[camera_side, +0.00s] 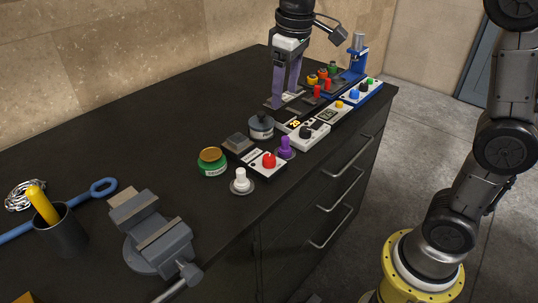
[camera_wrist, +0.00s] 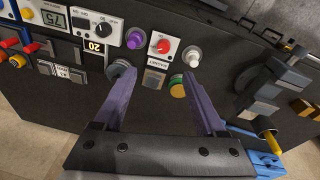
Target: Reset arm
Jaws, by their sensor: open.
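My gripper (camera_side: 284,100) hangs above the far half of the dark worktop in the side view, with its two purple fingers pointing down. In the wrist view the fingers of my gripper (camera_wrist: 166,103) are spread apart with nothing held between them. Below them are a green and amber round piece (camera_wrist: 178,85), a dark button on a grey round body (camera_wrist: 119,69) and a white box with a red button (camera_wrist: 163,46). The fingertips hide part of the controls at the far end in the side view.
A grey vise (camera_side: 157,238), a dark cup (camera_side: 60,232) with a yellow handle and a blue wrench (camera_side: 22,231) are at the near left. The left middle of the worktop is clear.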

